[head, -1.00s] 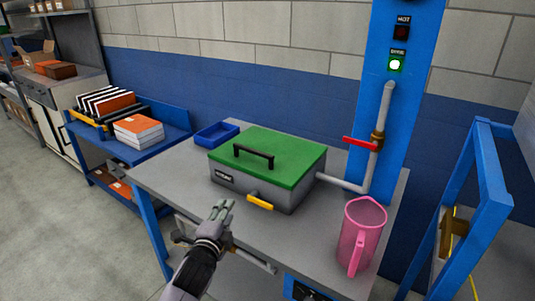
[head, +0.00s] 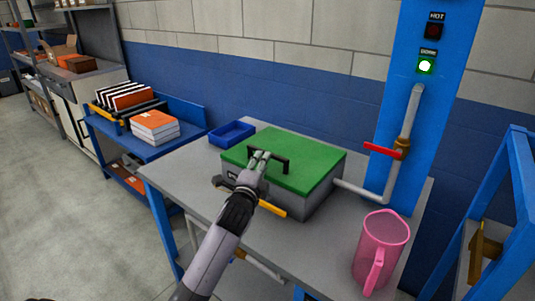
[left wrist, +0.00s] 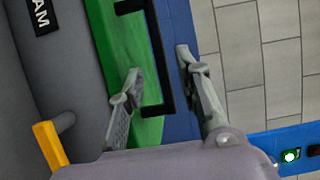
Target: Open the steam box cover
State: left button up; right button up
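The steam box (head: 310,201) is a grey box with a closed green cover (head: 308,152) on the table. A black handle (head: 268,157) stands on the cover. My left gripper (head: 259,161) is at the handle, its fingers over the cover's front part. In the left wrist view the gripper (left wrist: 160,65) is open, with the black bar of the handle (left wrist: 158,60) between its two fingers and no clear contact. A yellow latch (head: 272,210) shows on the box's front, also in the left wrist view (left wrist: 50,146). My right gripper is not in view.
A pink pitcher (head: 380,250) stands at the table's right front. A blue tray (head: 231,134) lies behind the box's left. A pipe with a red valve handle (head: 382,149) runs down a blue post, where a green light (head: 425,66) glows.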

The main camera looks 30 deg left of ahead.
pick_arm(q)
jog(key=shift+x, duration=3.2)
jog(key=shift+c, duration=0.2)
grip_shut()
